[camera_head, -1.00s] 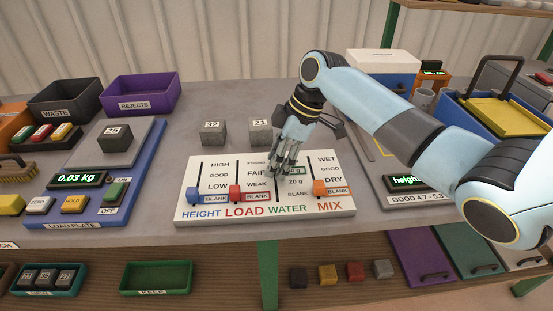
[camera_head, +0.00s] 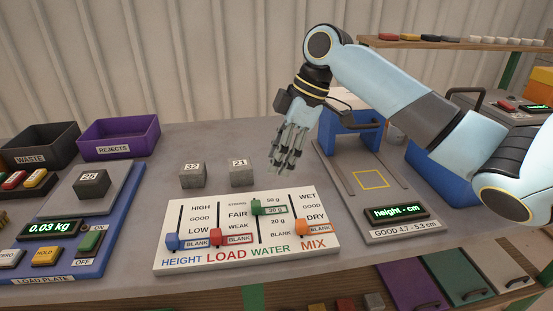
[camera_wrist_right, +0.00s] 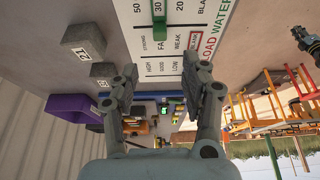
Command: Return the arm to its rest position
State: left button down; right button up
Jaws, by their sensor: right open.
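My right gripper (camera_head: 287,150) hangs in the air above the back of the table, behind the white slider board (camera_head: 180,262). Its fingers point down and stand apart with nothing between them, as the right wrist view (camera_wrist_right: 165,95) also shows. The board carries a blue slider (camera_head: 173,241), a red slider (camera_head: 216,237), a green slider (camera_head: 256,207) and an orange slider (camera_head: 302,228). The green WATER slider stands beside the 30 g mark. The blue, red and orange sliders stand low, near BLANK. My left gripper is not in view.
Grey blocks 32 (camera_head: 193,175) and 21 (camera_head: 240,173) stand behind the board. The load plate (camera_head: 60,215) at left bears block 25 (camera_head: 92,184) and reads 0.03 kg. The height gauge (camera_head: 397,213) is at right. Waste (camera_head: 38,147) and rejects (camera_head: 119,137) bins stand at back left.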

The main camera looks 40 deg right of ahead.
jog(key=shift+f, duration=0.1)
jog(key=m+h, duration=0.2)
jog(key=m, duration=0.2)
send_over(288, 251)
notch_tip(288, 251, down, 7)
jog(key=shift+r, duration=0.15)
jog(key=s+a+r+m+t+h, duration=0.1)
jog(key=s+m+h, duration=0.2)
jog(key=s+m, duration=0.75)
jog(key=s+d+f+n+b, duration=0.1)
jog(key=s+f+b, duration=0.1)
jog(key=f, duration=1)
jog(key=s+d+f+n+g+b, duration=0.1)
jog(key=s+f+b, duration=0.1)
jog(key=f, duration=0.9)
jog(key=s+d+f+n+b, duration=0.1)
jog(key=s+f+n+b, duration=0.1)
jog(key=f, duration=1)
jog(key=s+f+g+b, duration=0.1)
jog(key=s+f+b, duration=0.3)
jog(key=s+f, duration=1.3)
jog(key=shift+d+m, duration=0.15)
jog(key=shift+m, duration=0.2)
